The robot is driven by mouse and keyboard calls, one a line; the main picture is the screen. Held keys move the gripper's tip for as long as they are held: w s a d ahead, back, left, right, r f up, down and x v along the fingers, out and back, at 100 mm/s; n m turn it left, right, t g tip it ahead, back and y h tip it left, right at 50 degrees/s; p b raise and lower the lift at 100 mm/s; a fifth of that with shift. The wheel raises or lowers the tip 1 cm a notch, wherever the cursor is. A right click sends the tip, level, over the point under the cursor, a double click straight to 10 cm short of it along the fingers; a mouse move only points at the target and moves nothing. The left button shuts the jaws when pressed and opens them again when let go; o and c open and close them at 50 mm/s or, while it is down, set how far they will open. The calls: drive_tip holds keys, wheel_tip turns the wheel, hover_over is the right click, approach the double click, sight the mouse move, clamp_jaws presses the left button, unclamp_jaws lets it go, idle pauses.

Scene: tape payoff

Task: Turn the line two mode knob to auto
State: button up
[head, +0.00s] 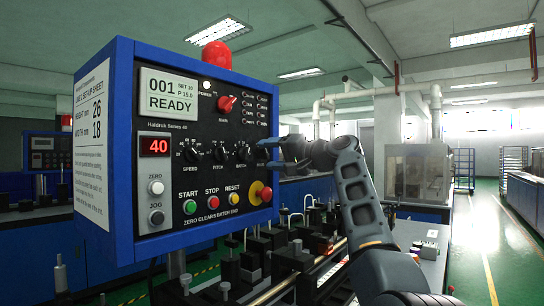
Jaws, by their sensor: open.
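The blue-framed control panel (123,150) fills the left half of the head view. Its side sheet (92,140) seems to be headed line 2. A row of small black knobs runs across it: speed (190,152), pitch (217,151) and a third (241,150). The far-right knob position is mostly covered by my gripper, and its label is too small to read. I cannot tell the mode knob's setting. My gripper (272,153) is open at the panel's right side. I cannot tell whether it touches a knob.
A red main switch (226,104) sits above the knobs. Below are start (190,206), stop (212,202) and reset (233,198) buttons and a red emergency button (265,194). The display (168,94) reads READY. Machine parts (285,262) stand below; a green aisle (490,250) is clear at right.

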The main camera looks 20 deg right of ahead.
drive_tip(key=b+v, duration=0.1)
drive_tip(key=v, duration=0.6)
drive_tip(key=shift+s+d, duration=0.25)
drive_tip(key=shift+s, duration=0.05)
